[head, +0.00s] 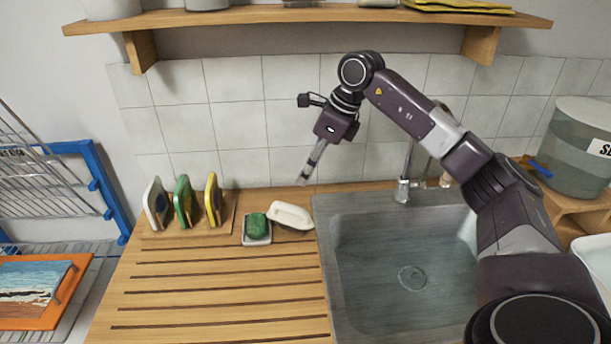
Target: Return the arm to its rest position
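My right arm comes in from the lower right, bends over the sink and reaches up in front of the tiled wall. My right gripper (304,181) hangs down and to the left from its wrist, above the back edge of the counter. Its fingers look close together and seen edge-on, so I cannot tell whether they are open or shut. Nothing shows between the fingertips. Just below it are a white soap bar or brush-like piece (290,215) and a small dish (257,239) with a green block (257,226). My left gripper is not in view.
A wooden shelf (310,15) runs above the arm. Several upright coloured pieces stand in a wooden holder (188,229). The sink (380,297) and faucet (403,185) lie beneath the arm. A large lidded container (580,150) stands right. The slatted counter's front is clear.

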